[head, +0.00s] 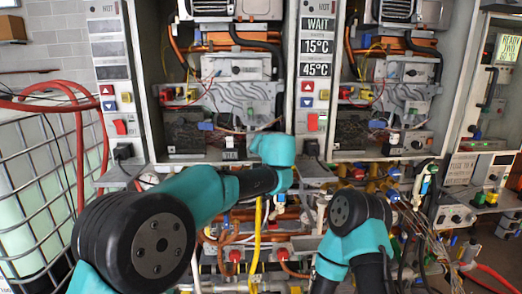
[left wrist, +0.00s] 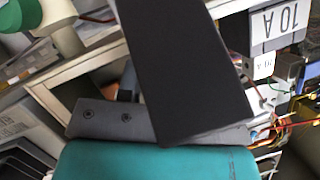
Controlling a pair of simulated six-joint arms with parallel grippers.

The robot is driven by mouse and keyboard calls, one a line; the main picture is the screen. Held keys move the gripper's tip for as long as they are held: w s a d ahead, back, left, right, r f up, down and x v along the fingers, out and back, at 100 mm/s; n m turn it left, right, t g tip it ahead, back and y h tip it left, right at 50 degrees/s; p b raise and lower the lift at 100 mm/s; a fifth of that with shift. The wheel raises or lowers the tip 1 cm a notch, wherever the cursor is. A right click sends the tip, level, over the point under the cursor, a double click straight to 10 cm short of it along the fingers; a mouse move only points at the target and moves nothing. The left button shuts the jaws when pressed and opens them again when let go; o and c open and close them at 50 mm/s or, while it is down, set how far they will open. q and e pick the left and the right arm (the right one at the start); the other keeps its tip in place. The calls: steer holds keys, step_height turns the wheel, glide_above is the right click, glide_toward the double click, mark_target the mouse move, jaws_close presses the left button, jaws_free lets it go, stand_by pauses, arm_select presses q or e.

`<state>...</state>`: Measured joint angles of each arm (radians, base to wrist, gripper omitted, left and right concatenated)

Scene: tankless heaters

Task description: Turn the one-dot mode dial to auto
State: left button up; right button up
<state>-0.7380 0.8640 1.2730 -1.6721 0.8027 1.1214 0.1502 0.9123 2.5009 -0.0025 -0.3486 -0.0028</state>
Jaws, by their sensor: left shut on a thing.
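My left arm's teal wrist (head: 272,148) is at the lower front of the middle heater cabinet. Its gripper is hidden behind the wrist in the head view. In the left wrist view, a broad dark part of my left gripper (left wrist: 185,75) fills the middle, shut. I take what it holds to be the one-dot mode dial, but the dial and its dot mark are hidden.
Open cabinets with pipes and wiring stand around the arms. A wire cage (head: 45,180) and red hoses are at the left. A green display (head: 507,47) is at the right.

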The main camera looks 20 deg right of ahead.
arm_select(q)
steer(key=n+h, duration=0.1)
steer(key=n, duration=0.1)
steer(key=shift+a+n+g+h, duration=0.15)
steer(key=shift+n+g+h, duration=0.15)
steer(key=shift+g, duration=0.1)
steer(key=shift+n+h, duration=1)
steer(key=shift+n, duration=0.3)
steer(key=o, duration=0.6)
steer(key=shift+o, duration=0.2)
steer(key=shift+s, duration=0.1)
steer(key=v, duration=1.7)
steer(key=shift+a+r, duration=0.2)
steer(key=shift+r, duration=0.1)
steer(key=shift+f+g, duration=0.1)
steer(key=shift+g, duration=0.2)
